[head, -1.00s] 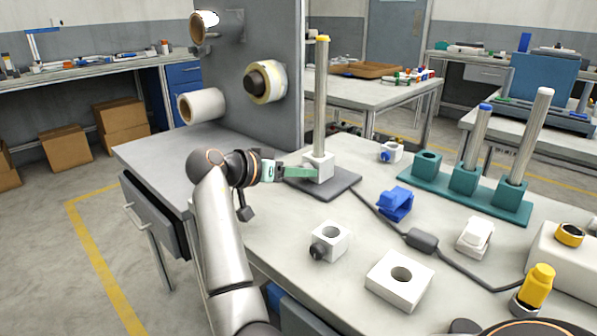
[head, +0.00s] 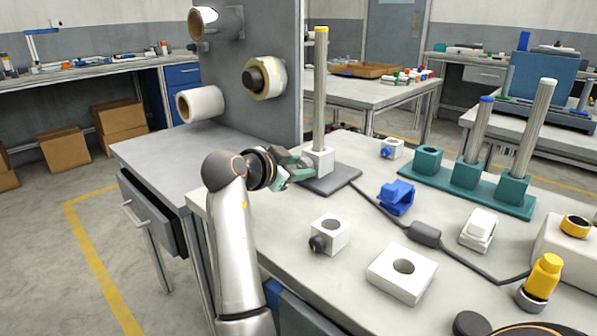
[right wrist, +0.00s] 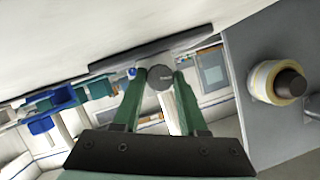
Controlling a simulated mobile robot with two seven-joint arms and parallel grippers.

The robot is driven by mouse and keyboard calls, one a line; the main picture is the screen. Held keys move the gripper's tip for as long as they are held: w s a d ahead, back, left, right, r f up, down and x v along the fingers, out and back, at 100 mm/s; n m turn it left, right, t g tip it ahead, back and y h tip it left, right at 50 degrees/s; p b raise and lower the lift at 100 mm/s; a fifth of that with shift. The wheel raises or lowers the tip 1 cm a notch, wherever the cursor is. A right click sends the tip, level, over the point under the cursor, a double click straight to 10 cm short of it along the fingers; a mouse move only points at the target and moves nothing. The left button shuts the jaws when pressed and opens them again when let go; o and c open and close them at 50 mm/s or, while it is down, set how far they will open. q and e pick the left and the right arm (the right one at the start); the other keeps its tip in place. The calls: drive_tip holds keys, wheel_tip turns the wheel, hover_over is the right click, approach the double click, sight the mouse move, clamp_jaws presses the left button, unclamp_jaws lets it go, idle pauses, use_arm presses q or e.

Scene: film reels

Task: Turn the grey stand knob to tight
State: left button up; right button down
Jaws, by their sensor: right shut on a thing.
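The stand has a white block (head: 319,163), a tall metal post (head: 320,90) with a yellow top and a dark grey base plate (head: 333,182). It is upright on the table. My right gripper (head: 305,167), with green fingers, reaches the left side of the block in the head view. The right wrist view shows the round grey knob (right wrist: 160,77) end-on between the two fingertips, one on each side, and my right gripper is shut on it. In the head view the fingers hide the knob. I cannot read any mark on its turn. My left gripper is not in view.
A white block with a dark knob (head: 329,235), a white block with a hole (head: 402,272), a blue clamp (head: 396,197) and a teal rack (head: 468,181) stand on the table. A dark cable (head: 378,212) runs from the base plate. A grey panel (head: 262,50) with rolls rises behind.

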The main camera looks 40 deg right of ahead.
drive_tip(key=shift+s+f+m+t+b, duration=0.1)
drive_tip(key=shift+m+t+b, duration=0.6)
drive_tip(key=shift+m+b, duration=0.25)
drive_tip(key=shift+m, duration=0.25)
drive_tip(key=shift+h, duration=0.3)
drive_tip(key=shift+c, duration=2.2)
unclamp_jaws()
drive_tip(key=shift+s+a, duration=0.1)
